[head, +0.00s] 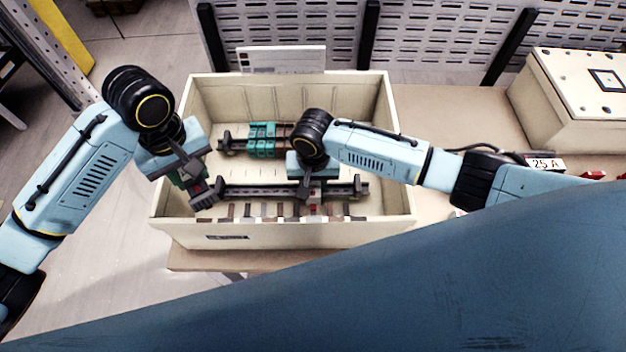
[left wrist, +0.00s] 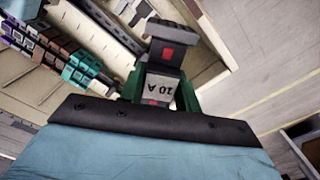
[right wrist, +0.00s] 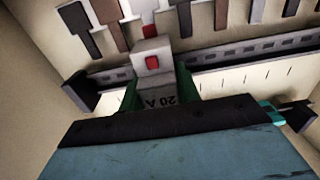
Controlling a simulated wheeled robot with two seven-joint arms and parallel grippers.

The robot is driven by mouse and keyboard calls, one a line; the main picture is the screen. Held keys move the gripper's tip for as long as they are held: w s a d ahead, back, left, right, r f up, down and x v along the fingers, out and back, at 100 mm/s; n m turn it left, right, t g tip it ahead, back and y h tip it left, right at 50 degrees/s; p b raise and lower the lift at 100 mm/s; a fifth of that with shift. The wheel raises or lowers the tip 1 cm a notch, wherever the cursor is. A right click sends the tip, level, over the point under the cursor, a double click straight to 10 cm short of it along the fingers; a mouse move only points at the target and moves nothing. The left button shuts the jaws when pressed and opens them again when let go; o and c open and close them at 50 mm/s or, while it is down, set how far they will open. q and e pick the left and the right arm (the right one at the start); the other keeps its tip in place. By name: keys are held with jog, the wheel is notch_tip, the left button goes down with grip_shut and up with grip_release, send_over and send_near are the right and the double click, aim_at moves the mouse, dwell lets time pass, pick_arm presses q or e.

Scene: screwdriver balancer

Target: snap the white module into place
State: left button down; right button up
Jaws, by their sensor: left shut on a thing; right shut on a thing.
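The white module (right wrist: 152,60), with a red button and a "20 A" label, is between the green fingertips of my right gripper (right wrist: 160,88). In the head view, my right gripper (head: 306,184) is over the front rail (head: 245,192), and the white module (head: 315,199) shows at that rail. The fingers hide its base, so I cannot tell whether it is seated. My left gripper (head: 190,180) is shut on a dark grey module (left wrist: 165,54) with a red mark and "10 A" label. It holds this module above the left side of the open cream enclosure (head: 330,237).
A rear rail carries several teal modules (head: 262,140). Several coloured strips (right wrist: 108,12) line the enclosure's front inside. A closed cream box (head: 580,95) stands on the bench at right, near a "25 A" label (head: 545,163). The enclosure walls surround the rails.

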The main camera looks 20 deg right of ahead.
pick_arm(q)
jog(key=shift+r, duration=0.1)
pick_arm(e)
jog(key=o, duration=1.2)
jog(key=shift+f, duration=0.1)
jog(key=shift+c, duration=0.2)
pick_arm(q)
jog(key=shift+r+p, duration=0.75)
jog(key=shift+p, duration=0.05)
pick_arm(e)
notch_tip(320, 180, up, 12)
jog(key=shift+a+r, duration=0.1)
jog(key=shift+r, duration=0.05)
pick_arm(q)
notch_tip(320, 180, up, 10)
jog(key=p, duration=1)
pick_arm(e)
notch_tip(320, 180, up, 12)
